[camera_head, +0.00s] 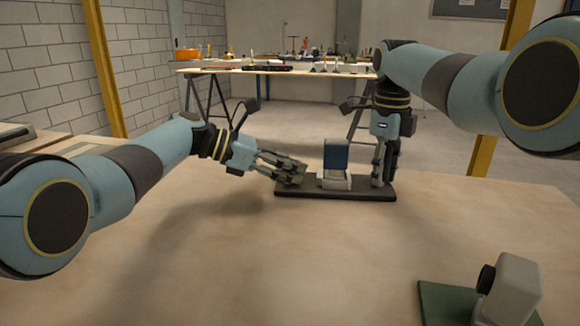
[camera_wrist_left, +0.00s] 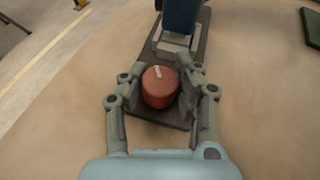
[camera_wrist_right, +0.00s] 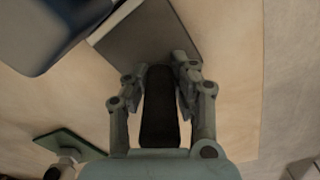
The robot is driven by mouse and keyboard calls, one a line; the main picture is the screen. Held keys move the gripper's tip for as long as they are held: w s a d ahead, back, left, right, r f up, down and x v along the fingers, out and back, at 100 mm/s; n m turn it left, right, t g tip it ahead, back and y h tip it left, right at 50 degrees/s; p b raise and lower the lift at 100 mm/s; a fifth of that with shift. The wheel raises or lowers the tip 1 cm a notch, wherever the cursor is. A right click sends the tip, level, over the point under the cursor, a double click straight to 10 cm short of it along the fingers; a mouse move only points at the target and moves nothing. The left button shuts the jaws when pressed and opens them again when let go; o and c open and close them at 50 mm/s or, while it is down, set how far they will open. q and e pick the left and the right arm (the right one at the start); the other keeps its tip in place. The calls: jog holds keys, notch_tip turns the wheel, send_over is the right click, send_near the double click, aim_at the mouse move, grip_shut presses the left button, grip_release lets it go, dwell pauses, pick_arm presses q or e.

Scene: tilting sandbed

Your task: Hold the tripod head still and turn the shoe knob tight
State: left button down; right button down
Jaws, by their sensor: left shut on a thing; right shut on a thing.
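A dark base plate (camera_head: 340,194) lies on the table with a white block (camera_head: 333,181) and an upright blue block (camera_head: 336,155) at its middle. I take this assembly to be the tripod head. My left gripper (camera_head: 292,174) is at its left end; the left wrist view shows its fingers (camera_wrist_left: 160,92) shut around a round red knob (camera_wrist_left: 159,86) with a pale mark on top. My right gripper (camera_head: 383,180) points down at the right end. Its fingers (camera_wrist_right: 160,85) are shut on a dark upright post (camera_wrist_right: 158,115). The red knob is hidden in the head view.
At the front right, a white block (camera_head: 515,288) with a black knob (camera_head: 487,279) stands on a green mat (camera_head: 440,305). The table (camera_head: 250,270) between is clear. A workbench (camera_head: 290,71) with tools stands further back.

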pick_arm(q)
jog(key=shift+w+a+f+m+g, duration=0.1)
jog(key=shift+a+f+m+g, duration=0.05)
jog(key=shift+m+g, duration=0.4)
jog(key=shift+s+g, duration=0.2)
jog(key=shift+g, duration=0.05)
dwell(0.6)
jog(key=c, duration=0.9)
grip_release()
jog(key=shift+r, duration=0.2)
jog(key=v, duration=1.1)
jog(key=shift+a+f, duration=0.1)
jog(key=shift+a, duration=0.4)
